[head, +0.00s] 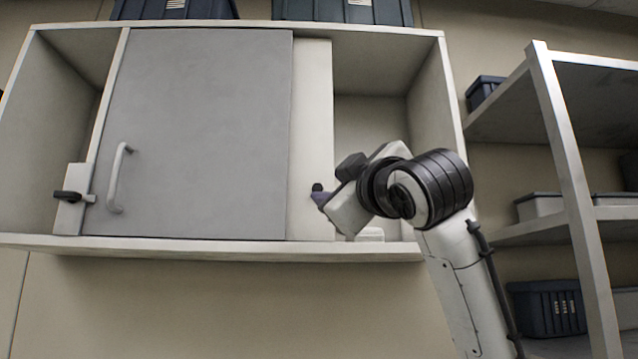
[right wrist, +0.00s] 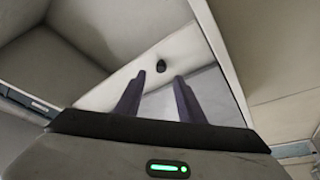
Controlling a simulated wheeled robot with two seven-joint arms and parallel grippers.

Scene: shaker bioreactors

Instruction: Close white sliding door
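The white sliding door (head: 311,140) shows as an upright strip behind the right edge of a grey door (head: 200,130) in the wall cabinet. To its right the cabinet is open. A dark knob (head: 317,187) sits on the white door, and a dark knob also shows in the right wrist view (right wrist: 158,67). My right gripper (head: 321,198) is at the white door's right part, with its purple fingers close to the knob. In the right wrist view the fingers (right wrist: 159,77) are apart with nothing between them; the knob shows just beyond their tips. My left gripper is not in view.
The grey door has a light handle (head: 118,178). A white plate with a black handle (head: 70,196) is at the cabinet's lower left. A white shelf rack (head: 565,150) with bins stands at the right. Dark bins (head: 342,12) rest on the cabinet top.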

